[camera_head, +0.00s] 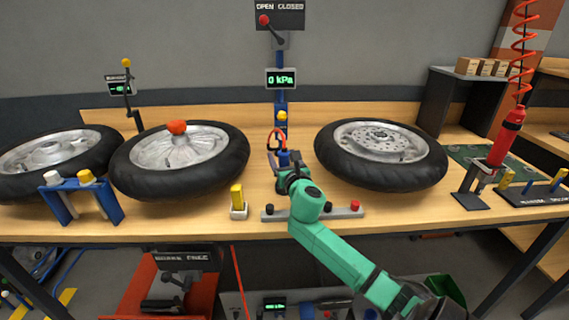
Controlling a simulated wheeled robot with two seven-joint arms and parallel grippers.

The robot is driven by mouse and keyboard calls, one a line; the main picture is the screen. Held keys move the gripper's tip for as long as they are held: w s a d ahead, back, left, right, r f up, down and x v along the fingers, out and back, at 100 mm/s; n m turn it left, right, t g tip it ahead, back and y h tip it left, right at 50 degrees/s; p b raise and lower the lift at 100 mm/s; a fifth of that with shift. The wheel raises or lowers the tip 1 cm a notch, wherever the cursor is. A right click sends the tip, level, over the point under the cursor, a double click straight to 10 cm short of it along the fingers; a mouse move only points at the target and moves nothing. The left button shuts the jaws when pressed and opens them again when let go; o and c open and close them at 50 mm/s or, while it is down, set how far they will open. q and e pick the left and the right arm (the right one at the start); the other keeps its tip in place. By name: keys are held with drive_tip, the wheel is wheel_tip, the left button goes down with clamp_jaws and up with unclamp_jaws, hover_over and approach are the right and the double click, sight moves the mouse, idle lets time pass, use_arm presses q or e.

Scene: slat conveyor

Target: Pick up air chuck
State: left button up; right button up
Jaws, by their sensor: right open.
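A small blue piece (284,158) with a red loop (277,139) above it stands at the middle of the bench, in front of the blue post; it looks like the air chuck, but it is small and partly hidden. My right gripper (280,163), on the green arm from the lower right, is open and reaches right up to this piece. Its dark fingers overlap the piece's lower part, and I cannot tell if they touch it. My left gripper is not in view.
Wheels with black tyres lie flat on the wooden bench (258,215), left (222,185) and right (425,178) of the gripper. A grey button bar (345,212) and yellow-topped block (237,198) are at the front edge. The gauge (281,79) reads 0 kPa.

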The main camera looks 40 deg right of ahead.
drive_tip(key=shift+x, duration=0.9)
drive_tip(key=shift+s+f, duration=0.1)
drive_tip(key=c, duration=1.2)
